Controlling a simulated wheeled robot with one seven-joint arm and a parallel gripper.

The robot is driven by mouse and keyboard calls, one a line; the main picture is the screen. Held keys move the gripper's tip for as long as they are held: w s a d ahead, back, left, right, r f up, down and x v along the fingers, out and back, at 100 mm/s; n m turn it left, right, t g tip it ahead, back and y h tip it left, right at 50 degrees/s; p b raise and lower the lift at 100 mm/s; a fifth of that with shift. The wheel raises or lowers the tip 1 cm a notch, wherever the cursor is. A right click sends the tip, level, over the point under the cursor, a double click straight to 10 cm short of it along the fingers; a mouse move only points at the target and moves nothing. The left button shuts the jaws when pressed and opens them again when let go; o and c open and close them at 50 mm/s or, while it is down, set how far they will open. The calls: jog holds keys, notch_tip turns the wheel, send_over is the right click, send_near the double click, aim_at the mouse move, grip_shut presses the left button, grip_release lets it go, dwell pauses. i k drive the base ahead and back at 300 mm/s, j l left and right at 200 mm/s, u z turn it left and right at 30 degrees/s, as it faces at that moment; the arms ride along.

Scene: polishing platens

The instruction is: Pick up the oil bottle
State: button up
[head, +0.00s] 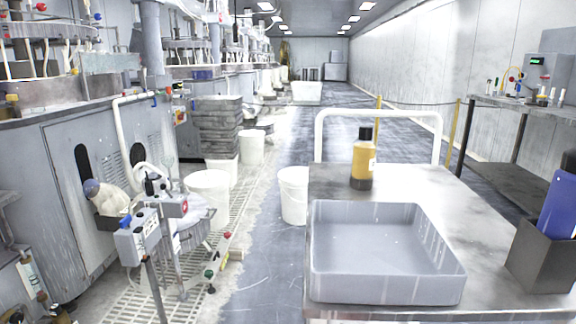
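The oil bottle (363,160) stands upright on a grey metal cart top (410,190). It is yellow with a black cap, a dark band at the base and a pale label on its right side. It stands behind a grey tray, near the left far part of the cart top. Nothing is touching the bottle from above. My gripper is not in view.
The empty grey tray (385,297) fills the cart's front. A dark holder with a blue item (558,206) stands at right. The white cart handle (378,113) rises behind the bottle. White buckets (294,195) stand on the floor at left. A shelf table (515,104) is far right.

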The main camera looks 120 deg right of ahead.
aim_at(365, 149)
jog(key=j+z, duration=0.15)
jog(key=z, duration=0.25)
jog(key=j+z, duration=0.15)
jog(key=z, duration=0.3)
jog(key=j+z, duration=0.15)
jog(key=z, duration=3.5)
jog(key=i+j, duration=0.25)
jog(key=j, duration=0.15)
jog(key=i+j, duration=0.2)
jog(key=j, duration=0.2)
jog(key=i+j+z, duration=0.1)
jog(key=i+j, duration=0.15)
jog(key=j, duration=0.15)
